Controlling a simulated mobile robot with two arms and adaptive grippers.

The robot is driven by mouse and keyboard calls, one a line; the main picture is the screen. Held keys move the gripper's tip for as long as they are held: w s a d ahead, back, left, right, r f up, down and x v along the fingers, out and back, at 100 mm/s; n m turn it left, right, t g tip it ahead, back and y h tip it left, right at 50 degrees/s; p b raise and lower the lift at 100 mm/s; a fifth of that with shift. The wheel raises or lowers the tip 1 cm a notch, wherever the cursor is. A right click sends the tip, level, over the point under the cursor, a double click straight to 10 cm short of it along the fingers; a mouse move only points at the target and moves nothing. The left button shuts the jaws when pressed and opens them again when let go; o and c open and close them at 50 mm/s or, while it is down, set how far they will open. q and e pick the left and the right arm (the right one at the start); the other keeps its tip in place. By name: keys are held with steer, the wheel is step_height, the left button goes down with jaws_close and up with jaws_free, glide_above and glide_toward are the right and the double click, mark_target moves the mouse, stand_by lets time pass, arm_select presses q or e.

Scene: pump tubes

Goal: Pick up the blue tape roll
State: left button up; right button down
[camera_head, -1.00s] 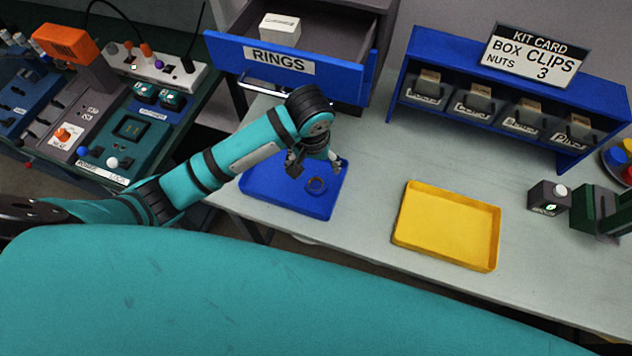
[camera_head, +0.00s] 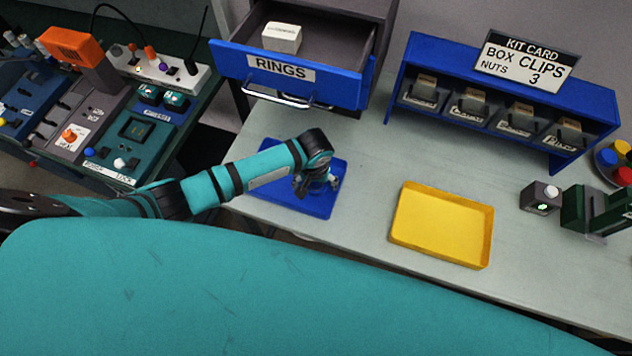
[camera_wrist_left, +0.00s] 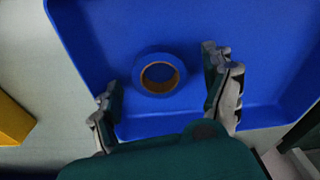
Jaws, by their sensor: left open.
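The blue tape roll (camera_wrist_left: 158,74) lies flat in the blue tray (camera_wrist_left: 100,40), its brown core showing in the left wrist view. In that view the roll is between and just beyond the fingertips of my open left gripper (camera_wrist_left: 163,75). No contact between finger and roll shows. In the head view my left gripper (camera_head: 317,187) is low over the blue tray (camera_head: 270,196) and hides the roll. The gripper is empty. My right gripper is in neither view.
A yellow tray (camera_head: 440,225) stands to the right, apart from the blue one. Behind is an open RINGS drawer (camera_head: 290,75) with a white box (camera_head: 281,37) in it. A blue bin rack (camera_head: 500,105) stands at the back right. The bench between is clear.

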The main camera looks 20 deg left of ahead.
arm_select(q)
steer(key=shift+c, duration=0.4)
steer(key=c, duration=1.1)
